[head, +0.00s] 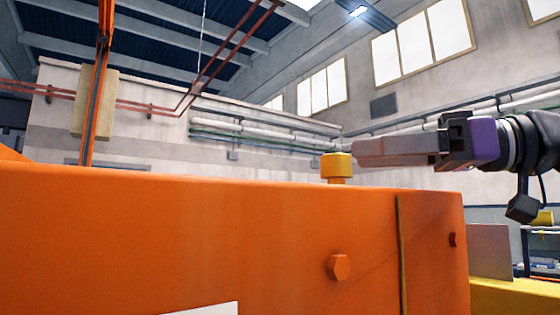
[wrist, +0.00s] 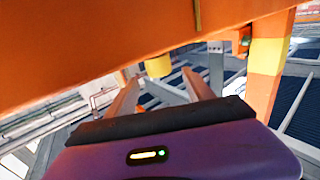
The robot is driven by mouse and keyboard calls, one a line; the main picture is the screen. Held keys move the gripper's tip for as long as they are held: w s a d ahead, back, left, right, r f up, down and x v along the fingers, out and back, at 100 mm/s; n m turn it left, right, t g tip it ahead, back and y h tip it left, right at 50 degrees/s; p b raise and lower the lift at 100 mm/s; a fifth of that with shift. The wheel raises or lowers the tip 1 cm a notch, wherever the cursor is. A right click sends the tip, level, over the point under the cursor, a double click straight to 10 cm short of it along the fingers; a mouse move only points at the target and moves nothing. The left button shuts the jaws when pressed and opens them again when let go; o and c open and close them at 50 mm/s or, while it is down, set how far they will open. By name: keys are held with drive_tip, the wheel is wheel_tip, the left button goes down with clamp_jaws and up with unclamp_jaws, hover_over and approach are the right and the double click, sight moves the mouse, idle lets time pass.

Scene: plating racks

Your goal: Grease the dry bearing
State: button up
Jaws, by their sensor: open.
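A yellow cap (head: 337,166) on a short stem stands upright on the top edge of a large orange housing (head: 200,240). My gripper (head: 357,152) comes in level from the right, with its fingertips at the right side of the cap. In the wrist view, my gripper (wrist: 160,73) is open and empty. The yellow cap (wrist: 158,66) shows between and just beyond the two fingertips, below the orange housing (wrist: 100,40). I cannot tell whether a finger touches it. No bearing or grease tool can be made out.
An orange hex bolt (head: 339,267) sticks out of the housing's front, with a smaller bolt (head: 453,240) to its right. An orange post (head: 96,90) rises at the left. A yellow surface (head: 515,298) lies at the lower right. The air above the housing is open.

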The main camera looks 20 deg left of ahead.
drive_tip(key=a, duration=0.3)
drive_tip(key=a+p, duration=0.1)
drive_tip(key=a, duration=0.1)
drive_tip(key=a+p, duration=0.1)
drive_tip(key=a, duration=0.2)
drive_tip(key=shift+w+a, duration=0.3)
drive_tip(key=shift+a, duration=0.05)
clamp_jaws()
